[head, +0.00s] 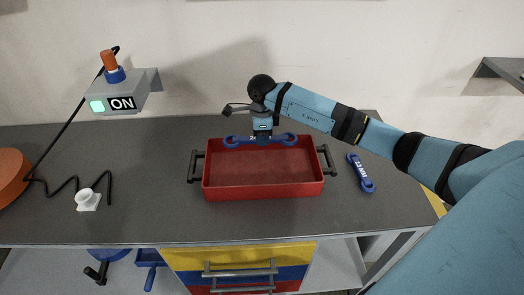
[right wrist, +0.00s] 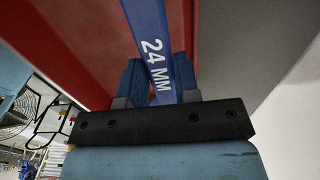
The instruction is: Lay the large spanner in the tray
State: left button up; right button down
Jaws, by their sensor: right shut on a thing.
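My right gripper (head: 262,140) is shut on the middle of the large blue spanner (head: 240,141), held crosswise over the back edge of the red tray (head: 265,192). In the right wrist view the spanner (right wrist: 150,30) reads "24 MM" and lies between the fingers (right wrist: 160,78), with the red tray (right wrist: 85,40) beyond it. The tray stands on the dark worktop and its inside looks empty. The exact height of the spanner over the tray is hard to tell. My left gripper is not in view.
A smaller blue spanner (head: 361,173) lies on the worktop right of the tray. The tray has dark handles (head: 195,166) at both ends. A grey box marked "ON" (head: 122,100) and a white knob (head: 87,199) are at the left. The worktop's front strip is clear.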

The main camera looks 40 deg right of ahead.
aim_at(262, 158)
notch_tip(262, 158, down, 7)
jog(key=shift+r, duration=0.15)
dwell(0.4)
jog(key=shift+f, duration=0.2)
jog(key=c, duration=1.1)
grip_release()
